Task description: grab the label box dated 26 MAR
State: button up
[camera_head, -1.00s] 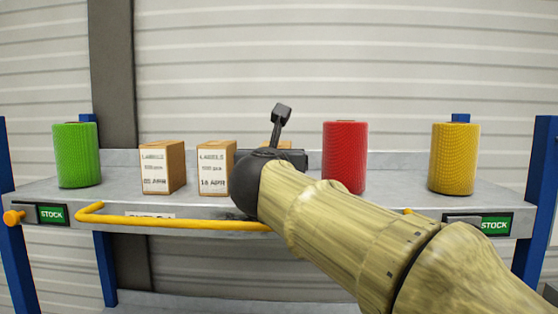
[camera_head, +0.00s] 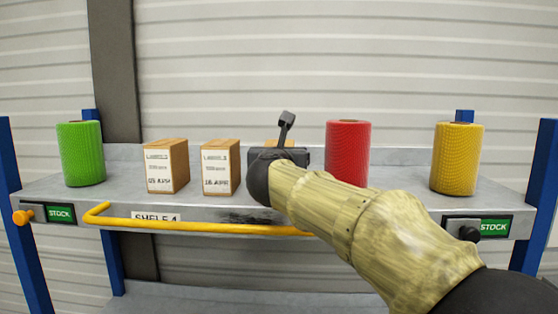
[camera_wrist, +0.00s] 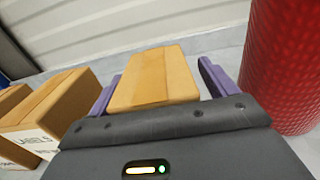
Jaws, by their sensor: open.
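A tan cardboard box (camera_wrist: 155,77) lies between the two purple fingers of my gripper (camera_wrist: 160,84) in the wrist view. The fingers are apart, one along each side, and contact cannot be made out. In the head view only a sliver of this box's top (camera_head: 279,142) shows behind my gripper; its label is hidden, so its date cannot be read. Two more label boxes stand to its left in the head view: the far left one (camera_head: 166,166) has a blurred date, and the nearer one (camera_head: 221,168) seems to read 16 or 18 APR.
A red roll (camera_head: 347,153) stands close on the right of my gripper. A green roll (camera_head: 80,154) and a yellow roll (camera_head: 456,158) stand at the ends of the grey shelf (camera_head: 400,183). A yellow rail (camera_head: 200,226) runs along the front edge.

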jog(key=shift+a, duration=0.15)
dwell(0.3)
jog(key=shift+r, duration=0.1)
jog(key=c, duration=1.3)
notch_tip(320, 180, up, 10)
jog(key=shift+f+p, duration=0.1)
jog(key=shift+p, duration=1)
